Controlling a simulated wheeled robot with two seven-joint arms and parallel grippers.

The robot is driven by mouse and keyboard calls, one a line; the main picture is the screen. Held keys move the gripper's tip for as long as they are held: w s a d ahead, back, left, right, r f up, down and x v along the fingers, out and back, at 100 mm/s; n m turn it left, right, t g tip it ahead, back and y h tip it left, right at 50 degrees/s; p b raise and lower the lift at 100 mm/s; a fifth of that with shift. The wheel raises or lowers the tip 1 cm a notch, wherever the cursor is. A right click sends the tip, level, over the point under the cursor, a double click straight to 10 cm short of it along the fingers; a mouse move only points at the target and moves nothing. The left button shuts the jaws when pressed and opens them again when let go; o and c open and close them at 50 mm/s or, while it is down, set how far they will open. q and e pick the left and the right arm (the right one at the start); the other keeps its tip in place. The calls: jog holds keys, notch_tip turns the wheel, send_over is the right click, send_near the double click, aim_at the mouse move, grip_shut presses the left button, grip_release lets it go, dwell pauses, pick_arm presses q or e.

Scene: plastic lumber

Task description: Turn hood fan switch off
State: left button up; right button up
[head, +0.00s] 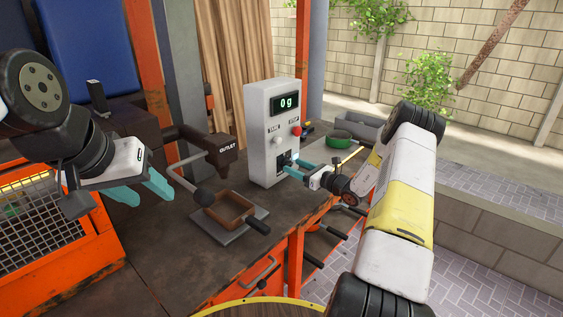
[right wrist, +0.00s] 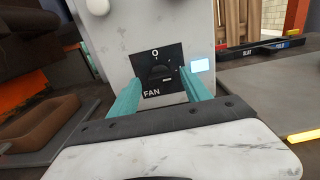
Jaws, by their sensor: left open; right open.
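The fan switch (right wrist: 160,72) is a dark knob on a black square plate marked "FAN", with an "O" mark above it. The plate sits low on the front of a light grey control box (head: 259,135) with a "0 g" display. My right gripper (right wrist: 158,90) is open, its two teal fingers on either side of the plate's lower part; I cannot tell whether they touch it. In the head view the right gripper (head: 293,169) is at the box's lower front and partly hides the switch. My left gripper (head: 148,192) is open and empty at the left, away from the box.
A brown square mould (head: 229,209) with handles lies on the dark workbench (head: 168,247) before the box. A brown machine marked "OUTLET" (head: 222,150) stands left of it. A green bowl (head: 340,137) is behind my right gripper. An orange mesh cage (head: 45,240) is at the left.

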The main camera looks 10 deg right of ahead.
aim_at(287, 164)
jog(key=shift+x, duration=1.15)
jog(key=shift+c, duration=0.3)
grip_shut()
